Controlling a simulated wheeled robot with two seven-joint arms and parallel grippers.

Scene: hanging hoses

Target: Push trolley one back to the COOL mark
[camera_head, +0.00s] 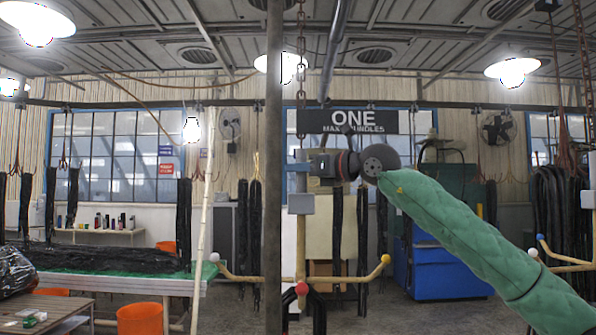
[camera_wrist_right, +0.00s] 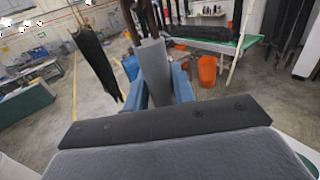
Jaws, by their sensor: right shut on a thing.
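The sign reading ONE (camera_head: 352,121) hangs ahead in the head view. A hanging trolley frame carries a pale upright post (camera_head: 301,236), a grey plate (camera_head: 300,204) and side arms tipped with yellow, red and blue balls. Whether the sign belongs to this frame I cannot tell. My right gripper (camera_head: 297,169), on a green-sleeved arm, is closed at the post above the plate. In the right wrist view, its blue fingers (camera_wrist_right: 158,92) stand on both sides of a grey upright piece (camera_wrist_right: 153,65). My left gripper is not in view. No COOL mark is legible.
A green-topped table (camera_head: 110,283) with dark hoses stands at left, near orange bins (camera_head: 140,319). A dark vertical pole (camera_head: 273,220) crosses the near view. A blue cabinet (camera_head: 432,272) stands behind my arm. Black hoses (camera_head: 560,215) hang at right. Open floor shows in the right wrist view.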

